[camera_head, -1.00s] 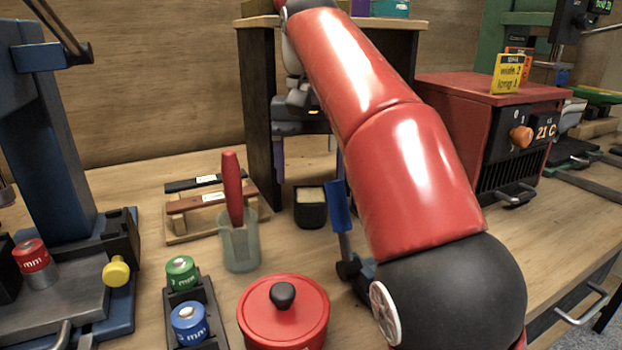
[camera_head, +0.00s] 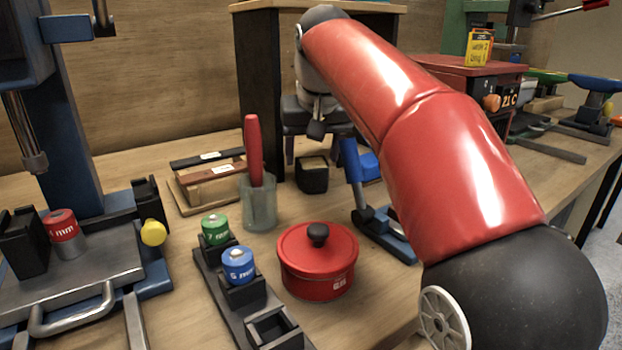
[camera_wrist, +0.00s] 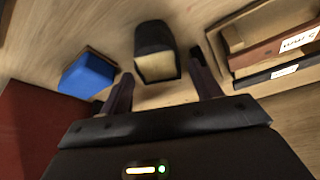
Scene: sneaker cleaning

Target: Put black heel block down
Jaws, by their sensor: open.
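The black heel block (camera_head: 313,176), dark with a pale beige face, stands on the wooden bench in front of the dark shelf's leg. In the wrist view the black heel block (camera_wrist: 155,52) lies between and beyond my fingertips, with a gap to each finger. My gripper (camera_wrist: 162,66) is open, with nothing between the fingers. In the head view my gripper (camera_head: 322,150) reaches down under the shelf, behind the block; its fingers are partly hidden by the block and my arm.
A blue block (camera_wrist: 88,75) is left of the black one in the wrist view. A wooden rack (camera_head: 208,182) and a cup (camera_head: 259,205) with a red-handled tool stand left. A red pot (camera_head: 317,262) and a blue-handled stand (camera_head: 352,165) are nearer. The shelf (camera_head: 260,95) overhangs.

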